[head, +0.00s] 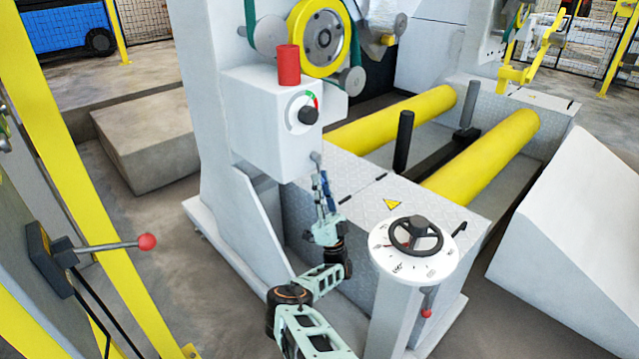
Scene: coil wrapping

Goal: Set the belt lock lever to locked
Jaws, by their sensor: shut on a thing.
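My arm reaches up from the bottom, and my gripper (321,180) is shut on a short grey lever (316,159) at the lower corner of the white control box (275,130). The lever's round grey end shows just above the fingers; the part between them is hidden. I cannot read any label that names it as the belt lock lever. Two other levers with red balls show: one (115,244) at left on a dark bracket, one (428,300) on the handwheel pedestal. My gripper is apart from both.
The box carries a black knob (308,115) on a green and red dial and a red cylinder (289,65) on top. A pedestal with a black handwheel (416,235) stands right of my arm. Yellow rollers (480,150) lie behind. A yellow post (85,190) stands at left.

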